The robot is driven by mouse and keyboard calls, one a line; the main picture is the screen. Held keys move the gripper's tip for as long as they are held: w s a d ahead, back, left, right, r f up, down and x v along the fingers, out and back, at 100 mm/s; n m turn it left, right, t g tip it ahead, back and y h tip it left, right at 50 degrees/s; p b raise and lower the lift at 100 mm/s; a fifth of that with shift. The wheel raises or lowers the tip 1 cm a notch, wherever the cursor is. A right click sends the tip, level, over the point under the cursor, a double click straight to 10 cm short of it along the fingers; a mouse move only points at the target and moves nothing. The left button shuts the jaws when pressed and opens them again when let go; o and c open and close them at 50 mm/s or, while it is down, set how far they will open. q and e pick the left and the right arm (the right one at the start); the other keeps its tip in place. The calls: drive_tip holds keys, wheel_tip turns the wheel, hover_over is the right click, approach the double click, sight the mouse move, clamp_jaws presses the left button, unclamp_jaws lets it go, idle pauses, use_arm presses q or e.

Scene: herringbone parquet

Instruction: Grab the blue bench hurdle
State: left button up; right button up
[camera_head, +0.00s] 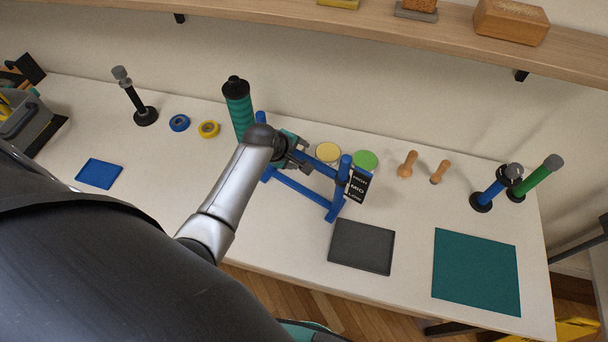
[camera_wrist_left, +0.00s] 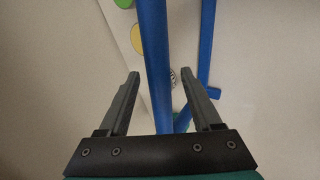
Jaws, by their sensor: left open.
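The blue bench hurdle (camera_head: 301,188) stands on the white table near its middle, with two uprights, long feet and a crossbar. My left gripper (camera_head: 305,161) is at the hurdle's top bar in the head view, and my arm hides part of the hurdle. In the left wrist view, the hurdle's bar (camera_wrist_left: 154,60) runs between the two open fingers of my left gripper (camera_wrist_left: 170,95), with a visible gap to each finger. My right gripper is not in view.
A green ribbed roller (camera_head: 238,108) stands left of the hurdle. Yellow-lidded (camera_head: 327,152) and green-lidded (camera_head: 365,160) containers and a black label sign (camera_head: 358,184) stand close behind and beside it. A dark grey mat (camera_head: 362,246) lies in front. A shelf (camera_head: 420,32) overhangs the back.

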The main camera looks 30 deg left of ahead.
use_arm(q)
clamp_jaws()
idle(0.5)
idle(0.9)
